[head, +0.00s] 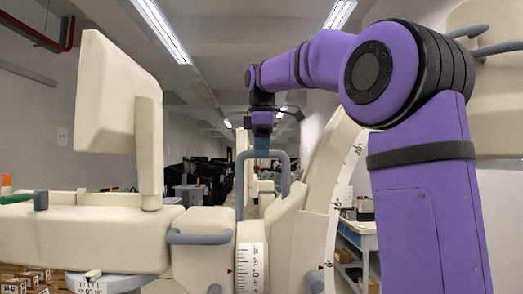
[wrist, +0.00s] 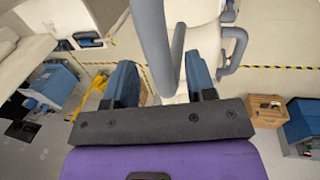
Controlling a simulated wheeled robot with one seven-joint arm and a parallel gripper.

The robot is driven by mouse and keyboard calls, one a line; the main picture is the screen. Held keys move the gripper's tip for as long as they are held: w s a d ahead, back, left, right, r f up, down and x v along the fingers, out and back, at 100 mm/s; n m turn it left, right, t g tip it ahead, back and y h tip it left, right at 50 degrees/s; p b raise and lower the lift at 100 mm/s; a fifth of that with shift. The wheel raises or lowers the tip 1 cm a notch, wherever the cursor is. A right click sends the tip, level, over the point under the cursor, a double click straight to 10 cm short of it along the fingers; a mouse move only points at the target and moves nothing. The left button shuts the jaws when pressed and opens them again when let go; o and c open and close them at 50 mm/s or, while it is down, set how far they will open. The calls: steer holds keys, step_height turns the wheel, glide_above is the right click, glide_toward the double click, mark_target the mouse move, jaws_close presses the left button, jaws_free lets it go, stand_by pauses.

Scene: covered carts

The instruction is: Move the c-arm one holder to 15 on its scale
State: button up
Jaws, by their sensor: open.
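The cream c-arm holder (head: 285,228) stands in the middle of the head view, beside the curved arc with a scale (head: 337,195) marked 0, 15 and 30. A small red pointer on the holder sits near the 0 of that scale. A grey-blue looped handle (head: 240,185) rises from the holder. My gripper (head: 262,145) is open with blue fingers at the top bar of this handle. In the wrist view the handle bar (wrist: 151,40) runs between the spread fingers (wrist: 161,85). I cannot tell whether they touch it.
A second scale (head: 252,268) with a red pointer near 0 shows lower down. A cream monitor-like panel (head: 110,95) and a long cream body (head: 75,235) stand at the left. A white cart (head: 360,238) stands behind the arc. Boxes (head: 22,278) lie at the lower left.

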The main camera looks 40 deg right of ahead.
steer(key=shift+f, duration=0.3)
jaws_close()
